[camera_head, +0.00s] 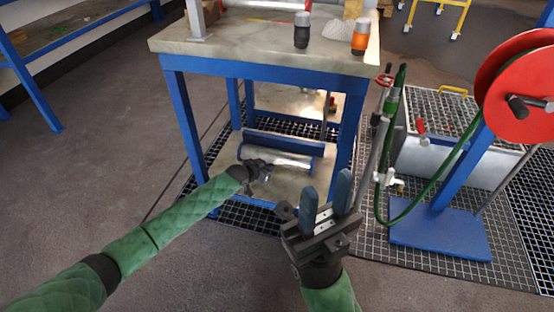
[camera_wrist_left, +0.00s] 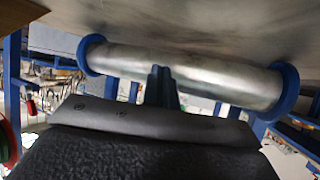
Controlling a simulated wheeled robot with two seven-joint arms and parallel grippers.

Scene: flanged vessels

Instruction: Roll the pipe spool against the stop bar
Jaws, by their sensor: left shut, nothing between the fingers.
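The pipe spool (camera_head: 278,159) is a silvery cylinder with blue end flanges, lying on the lower shelf of the blue-legged table. It also fills the middle of the left wrist view (camera_wrist_left: 205,75). A blue stop bar (camera_head: 285,142) lies just behind it, roughly parallel; I cannot tell whether they touch. My left gripper (camera_head: 264,171) is at the near side of the spool, towards its left end. Its shut, empty fingers (camera_wrist_left: 162,86) overlap the pipe's middle in the wrist view; contact is unclear. My right gripper (camera_head: 326,197) is open and empty, in front of the table.
The table top (camera_head: 255,45) hangs over the shelf (camera_head: 225,172), with blue legs at its corners. A black bottle (camera_head: 302,30) and an orange one (camera_head: 360,36) stand on top. A red hose reel (camera_head: 520,90) and green hose stand right. Open floor lies left.

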